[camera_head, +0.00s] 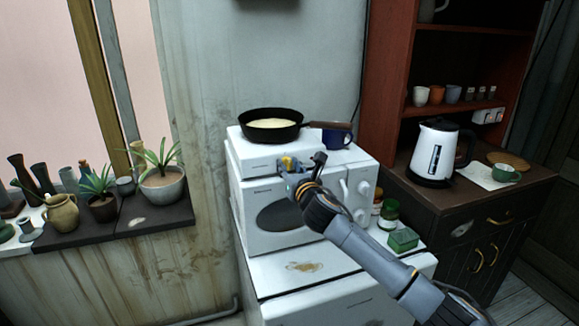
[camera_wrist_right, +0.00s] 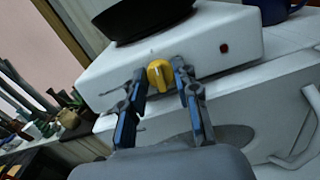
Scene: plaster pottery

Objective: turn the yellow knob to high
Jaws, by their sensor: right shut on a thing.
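The yellow knob (camera_wrist_right: 159,76) sits on the front face of a white hot plate (camera_wrist_right: 220,35). In the right wrist view it is between the two blue-padded fingers of my right gripper (camera_wrist_right: 160,78), which is shut on it. The knob's pale pointer line shows, but I cannot read any setting marks. In the head view the knob (camera_head: 287,161) is partly hidden by my right gripper (camera_head: 290,168). A black frying pan (camera_head: 271,125) with pale yellow contents stands on the hot plate. My left gripper is not in view.
The hot plate stands on a white microwave (camera_head: 270,235). A blue mug (camera_head: 337,136) stands right of the pan, near its handle. Jars and a green box (camera_head: 403,239) are right of the microwave. Potted plants and vases line the sill at left.

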